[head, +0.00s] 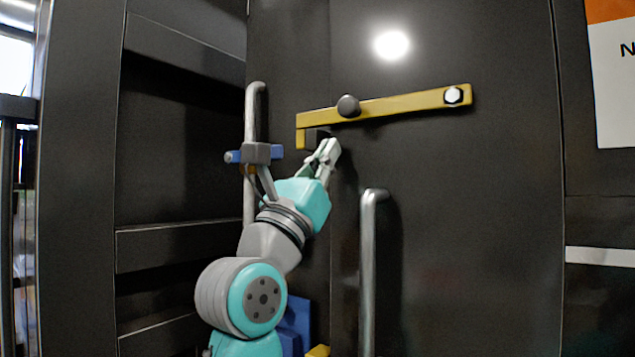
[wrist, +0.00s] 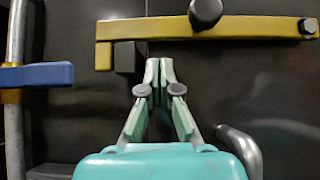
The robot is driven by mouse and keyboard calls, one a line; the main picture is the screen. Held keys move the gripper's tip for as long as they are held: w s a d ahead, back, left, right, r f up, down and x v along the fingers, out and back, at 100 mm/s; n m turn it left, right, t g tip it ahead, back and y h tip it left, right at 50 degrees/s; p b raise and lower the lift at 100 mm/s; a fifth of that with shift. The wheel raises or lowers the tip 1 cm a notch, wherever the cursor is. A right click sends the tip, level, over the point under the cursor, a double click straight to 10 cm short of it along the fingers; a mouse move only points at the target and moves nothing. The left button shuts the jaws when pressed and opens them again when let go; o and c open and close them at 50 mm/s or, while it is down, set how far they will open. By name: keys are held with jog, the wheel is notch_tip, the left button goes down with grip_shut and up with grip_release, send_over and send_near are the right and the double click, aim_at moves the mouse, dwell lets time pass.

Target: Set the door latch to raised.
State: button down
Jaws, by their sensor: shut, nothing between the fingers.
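The door latch (head: 408,104) is a yellow bar on the dark door. It runs from a pale bolt at its right end to a short downturned hook at its left end, and lies nearly level, left end slightly lower. A dark round knob (head: 348,106) sticks out of it left of the middle. In the wrist view the latch (wrist: 250,27) crosses the top, with the knob (wrist: 205,12) at the top edge. A dark block (wrist: 130,57) sits beside the hook. My gripper (head: 328,150) is shut and empty, just below the latch's left part. Contact with the latch cannot be told.
A vertical grey handle (head: 368,270) stands on the door below the latch. Another vertical bar (head: 254,105) with a blue-ended clamp (head: 233,156) is left of my gripper. A white sign (head: 615,85) is at the far right. The door right of the handle is clear.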

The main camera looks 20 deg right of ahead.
aim_at(331, 114)
jog(key=shift+r, duration=1.15)
jog(key=shift+w+r+m+g+h, duration=0.15)
jog(key=shift+r+m+g+h, duration=0.35)
jog(key=shift+m+g, duration=0.3)
jog(key=shift+r, duration=0.1)
jog(key=shift+a+r+m+g+h, duration=0.1)
jog(key=shift+r+m+g+h, duration=0.4)
jog(key=shift+r+m+g, duration=0.45)
jog(key=r+m+g, duration=0.2)
jog(key=m, duration=0.1)
jog(key=r+m+g+h, duration=0.1)
jog(key=r+m+g, duration=0.1)
jog(key=m+g, duration=0.1)
jog(key=r+m+g, duration=0.1)
jog(key=m+g, duration=0.2)
jog(key=shift+s+d+r+h, duration=0.2)
jog(key=shift+r+h, duration=0.1)
jog(key=shift+r, duration=0.1)
jog(key=r+m+g, duration=0.1)
jog(key=m, duration=0.1)
jog(key=s+d+r+m+g+y, duration=0.1)
jog(key=r+g, duration=0.1)
jog(key=s+r+m+g, duration=0.1)
jog(key=m, duration=0.1)
jog(key=shift+d+r+m, duration=0.2)
jog(key=shift+r+m, duration=0.15)
jog(key=shift+r, duration=0.05)
jog(key=shift+s+d+r, duration=0.3)
jog(key=shift+s+r, duration=0.1)
jog(key=shift+r, duration=0.35)
